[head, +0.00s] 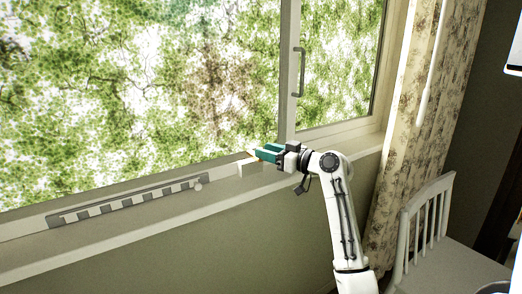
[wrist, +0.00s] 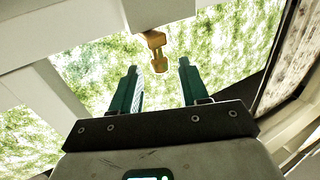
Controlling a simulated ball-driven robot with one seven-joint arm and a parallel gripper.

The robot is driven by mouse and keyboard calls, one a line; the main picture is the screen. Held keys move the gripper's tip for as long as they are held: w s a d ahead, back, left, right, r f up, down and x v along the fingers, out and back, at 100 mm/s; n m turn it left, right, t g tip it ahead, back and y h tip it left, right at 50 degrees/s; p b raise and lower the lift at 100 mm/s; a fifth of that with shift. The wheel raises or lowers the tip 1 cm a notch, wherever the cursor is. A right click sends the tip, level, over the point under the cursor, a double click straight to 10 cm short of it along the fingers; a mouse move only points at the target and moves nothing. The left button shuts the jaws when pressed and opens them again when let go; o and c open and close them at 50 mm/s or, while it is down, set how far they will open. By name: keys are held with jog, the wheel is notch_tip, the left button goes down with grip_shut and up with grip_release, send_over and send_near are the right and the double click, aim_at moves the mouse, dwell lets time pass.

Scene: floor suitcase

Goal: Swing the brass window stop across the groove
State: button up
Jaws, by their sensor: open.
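The brass window stop (wrist: 156,52) shows in the wrist view, at the top middle, as a short bar with a wider end. It lies ahead of my gripper (wrist: 158,70), between the lines of its two teal fingers, and looks apart from them. In the head view only a small orange-brown sliver of the stop (head: 250,153) shows, just left of my gripper (head: 262,153), above a pale block on the sill. My gripper is open and empty. I cannot make out the groove clearly in either view.
The pale block (head: 248,168) stands at the window frame. A grey slotted strip (head: 130,202) lies along the sill (head: 100,238) to the left, with a small round knob by its right end. A patterned curtain (head: 405,110) and a white chair (head: 425,230) stand at the right.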

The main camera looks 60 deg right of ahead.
jog(key=s+a, duration=0.1)
jog(key=s, duration=0.6)
jog(key=shift+s, duration=0.3)
